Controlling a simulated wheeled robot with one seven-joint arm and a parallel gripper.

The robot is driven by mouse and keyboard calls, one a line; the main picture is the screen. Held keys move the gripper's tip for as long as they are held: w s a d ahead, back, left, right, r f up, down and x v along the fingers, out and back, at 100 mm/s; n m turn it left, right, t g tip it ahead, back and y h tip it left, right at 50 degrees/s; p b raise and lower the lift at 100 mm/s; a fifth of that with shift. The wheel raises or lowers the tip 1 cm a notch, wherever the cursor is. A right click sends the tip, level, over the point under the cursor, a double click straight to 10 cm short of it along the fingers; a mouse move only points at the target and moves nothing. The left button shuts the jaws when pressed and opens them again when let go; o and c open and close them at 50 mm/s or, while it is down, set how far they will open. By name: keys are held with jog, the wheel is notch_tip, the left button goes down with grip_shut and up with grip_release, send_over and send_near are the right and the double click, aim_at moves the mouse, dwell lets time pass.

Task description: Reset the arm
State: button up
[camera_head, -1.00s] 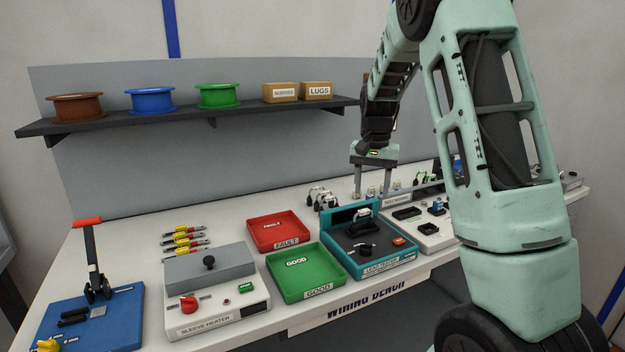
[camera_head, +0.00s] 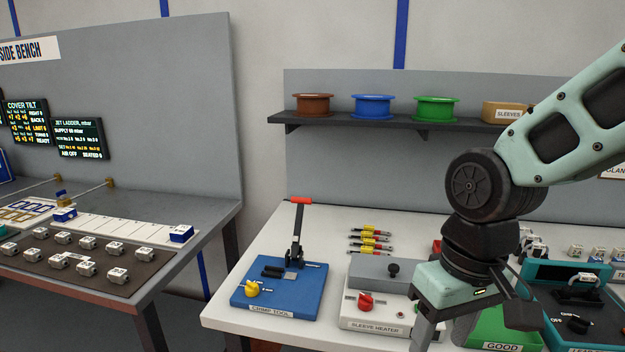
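My gripper (camera_head: 468,318) hangs from my arm at the lower right, in front of the sleeve heater (camera_head: 375,316) and the green GOOD tray (camera_head: 502,341). One grey finger shows at the left edge of its pale green palm, so it looks open. The other finger is hard to make out, and the tips run near the bottom edge. I see nothing held in it. My upper arm reaches in from the right edge, bent at a black joint.
The blue crimp tool (camera_head: 279,290) with its red-tipped lever stands left of the heater. Yellow-and-red leads (camera_head: 370,238) lie behind the heater. The teal lead tester (camera_head: 575,340) is at right. A shelf (camera_head: 400,126) holds spools. A grey side bench (camera_head: 190,240) stands left.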

jog(key=s+a+f+n, duration=0.1)
jog(key=s+a+n, duration=0.2)
jog(key=s, duration=0.6)
jog(key=shift+s+a+f+n, duration=0.15)
jog(key=shift+s+f+n, duration=0.15)
jog(key=shift+n, duration=0.4)
